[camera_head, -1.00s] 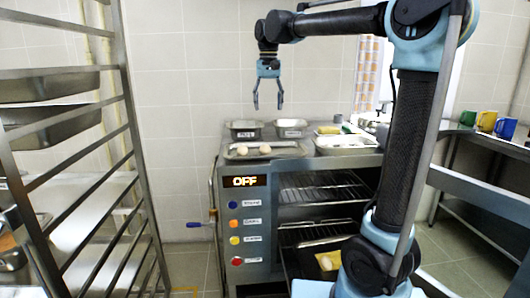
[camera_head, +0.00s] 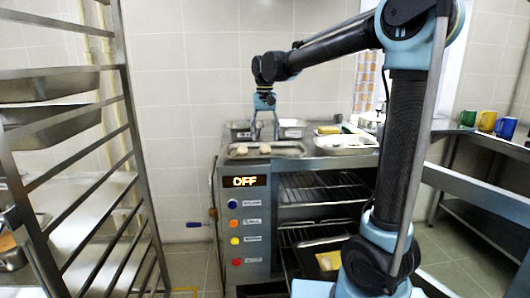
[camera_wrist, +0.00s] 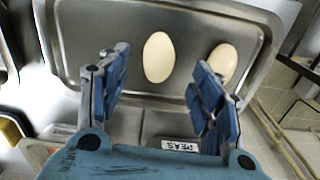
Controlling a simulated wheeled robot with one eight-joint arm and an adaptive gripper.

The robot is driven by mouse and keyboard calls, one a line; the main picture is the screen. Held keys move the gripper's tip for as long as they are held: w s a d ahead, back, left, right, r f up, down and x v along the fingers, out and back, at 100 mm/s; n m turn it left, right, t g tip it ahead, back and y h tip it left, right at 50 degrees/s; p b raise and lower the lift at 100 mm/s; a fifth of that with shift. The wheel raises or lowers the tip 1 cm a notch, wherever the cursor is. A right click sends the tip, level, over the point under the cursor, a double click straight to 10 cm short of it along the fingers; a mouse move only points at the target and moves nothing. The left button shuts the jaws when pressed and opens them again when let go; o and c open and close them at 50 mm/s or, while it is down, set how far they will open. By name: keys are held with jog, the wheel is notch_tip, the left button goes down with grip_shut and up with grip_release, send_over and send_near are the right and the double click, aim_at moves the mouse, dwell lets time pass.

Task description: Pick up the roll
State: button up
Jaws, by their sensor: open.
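Two pale, egg-shaped rolls lie on a grey metal tray (camera_head: 290,150) on top of the oven. The right roll in the head view (camera_head: 265,149) is the left one in the wrist view (camera_wrist: 158,57). The other roll (camera_head: 242,150) lies near the tray's left end and shows at the right in the wrist view (camera_wrist: 222,62). My gripper (camera_head: 265,137) points down over the tray with its fingers apart and nothing between them. In the wrist view its blue fingers (camera_wrist: 152,85) straddle the line of the nearer-centred roll, which lies beyond the fingertips.
Two metal bins (camera_head: 292,128) stand behind the tray; one label reads PEAS. A pale tray (camera_head: 346,143) stands to the right. The oven display (camera_head: 245,181) reads OFF, with several coloured buttons below. A metal rack (camera_head: 130,130) stands at left; several mugs (camera_head: 487,121) at far right.

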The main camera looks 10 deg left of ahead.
aim_at(265, 146)
jog(key=shift+w+f, duration=0.2)
jog(key=shift+f, duration=2.45)
jog(key=c, duration=1.1)
